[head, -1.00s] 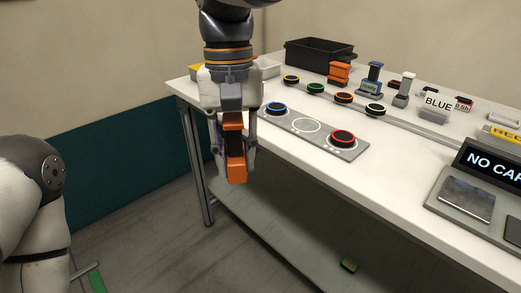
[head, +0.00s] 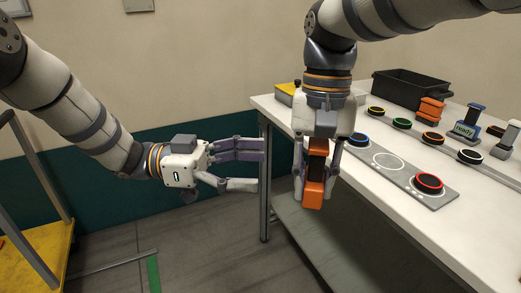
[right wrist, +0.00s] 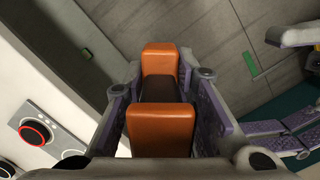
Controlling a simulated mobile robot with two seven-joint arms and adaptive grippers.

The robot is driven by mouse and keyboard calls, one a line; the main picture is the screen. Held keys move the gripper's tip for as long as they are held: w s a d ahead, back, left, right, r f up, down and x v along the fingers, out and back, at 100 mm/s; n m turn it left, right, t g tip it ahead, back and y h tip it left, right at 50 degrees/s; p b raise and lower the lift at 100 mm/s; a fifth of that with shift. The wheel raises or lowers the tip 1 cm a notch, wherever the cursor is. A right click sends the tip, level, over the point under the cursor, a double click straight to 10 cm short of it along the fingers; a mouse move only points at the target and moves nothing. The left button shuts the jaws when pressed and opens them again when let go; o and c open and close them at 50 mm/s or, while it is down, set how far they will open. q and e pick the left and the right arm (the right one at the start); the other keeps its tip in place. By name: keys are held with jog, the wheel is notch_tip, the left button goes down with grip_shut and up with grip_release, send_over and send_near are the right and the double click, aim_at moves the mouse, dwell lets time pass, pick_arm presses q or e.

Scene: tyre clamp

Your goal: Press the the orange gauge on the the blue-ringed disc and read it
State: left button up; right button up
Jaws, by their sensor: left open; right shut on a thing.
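The blue-ringed disc (head: 359,140) sits at the left end of a grey plate on the table, close behind my right gripper. My right gripper (head: 315,190) points down, shut on an orange block with a dark middle (head: 313,194), in front of the table's edge. The block also fills the middle of the right wrist view (right wrist: 162,130). A similar smaller-looking orange piece (head: 431,108) stands on the table; I cannot tell which is the gauge, and I see no reading. My left gripper (head: 259,167) is open and empty, left of the right one.
The grey plate (head: 394,170) also has an empty ringed spot and a red-ringed disc (head: 428,183). Several discs stand in a row behind. A blue device reading "ready" (head: 467,121) and a black bin (head: 411,88) stand on the table (head: 375,208). A yellow cart (head: 37,254) is at left.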

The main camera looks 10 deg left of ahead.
aim_at(318, 179)
pick_arm(q)
jog(key=shift+m+g, duration=0.8)
jog(key=shift+g, duration=0.1)
jog(key=d, duration=0.3)
jog(key=d+r, duration=0.1)
jog(key=d, duration=0.7)
jog(key=shift+s+d+r, duration=0.15)
jog(key=shift+s+d, duration=0.05)
jog(key=shift+s, duration=0.2)
jog(key=c, duration=1.7)
pick_arm(e)
jog(key=shift+o, duration=0.2)
pick_arm(q)
jog(key=shift+c, duration=0.8)
pick_arm(e)
jog(key=o, duration=1.1)
